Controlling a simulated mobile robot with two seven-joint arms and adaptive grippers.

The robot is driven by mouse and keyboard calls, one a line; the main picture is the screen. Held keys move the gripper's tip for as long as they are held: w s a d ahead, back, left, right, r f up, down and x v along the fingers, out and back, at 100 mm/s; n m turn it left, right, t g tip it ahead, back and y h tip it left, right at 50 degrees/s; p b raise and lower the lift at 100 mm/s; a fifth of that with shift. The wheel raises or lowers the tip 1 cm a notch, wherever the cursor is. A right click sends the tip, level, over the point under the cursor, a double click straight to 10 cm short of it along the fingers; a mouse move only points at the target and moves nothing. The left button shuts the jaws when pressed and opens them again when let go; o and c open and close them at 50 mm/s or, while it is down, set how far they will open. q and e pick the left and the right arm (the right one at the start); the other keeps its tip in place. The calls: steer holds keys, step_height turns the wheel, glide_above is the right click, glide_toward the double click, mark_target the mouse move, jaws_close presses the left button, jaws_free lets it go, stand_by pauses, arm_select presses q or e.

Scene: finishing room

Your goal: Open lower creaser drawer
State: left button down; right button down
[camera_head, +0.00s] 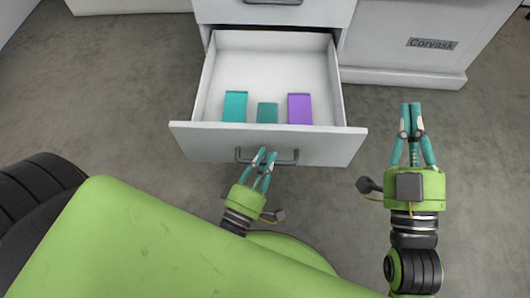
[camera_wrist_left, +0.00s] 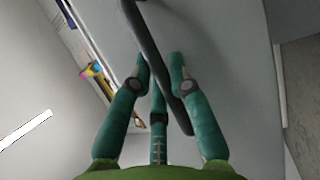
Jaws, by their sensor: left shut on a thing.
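The lower creaser drawer (camera_head: 268,146) is pulled out from the white cabinet, so its inside shows in the head view. Two teal boxes and one purple box (camera_head: 300,109) stand near its front. The drawer's dark bar handle (camera_head: 285,162) is on the front panel and also shows in the left wrist view (camera_wrist_left: 148,40). My left gripper (camera_head: 265,156) is at the handle, its teal fingers shut on the bar. In the left wrist view the fingers (camera_wrist_left: 160,72) lie on both sides of the bar. My right gripper (camera_head: 411,108) is right of the drawer, away from it, its fingers close together and empty.
A closed upper drawer (camera_head: 225,11) with a dark handle is above. A white unit labelled Corvask (camera_head: 432,44) stands at the right. Bare grey floor (camera_head: 120,90) lies left of the drawer, and there is open floor on the right around my right arm.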

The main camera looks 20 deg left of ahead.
arm_select(q)
steer(key=c, duration=1.4)
jaws_free()
steer(key=s+f, duration=0.2)
steer(key=s, duration=1)
steer(key=shift+a, duration=0.25)
steer(key=shift+w, duration=0.1)
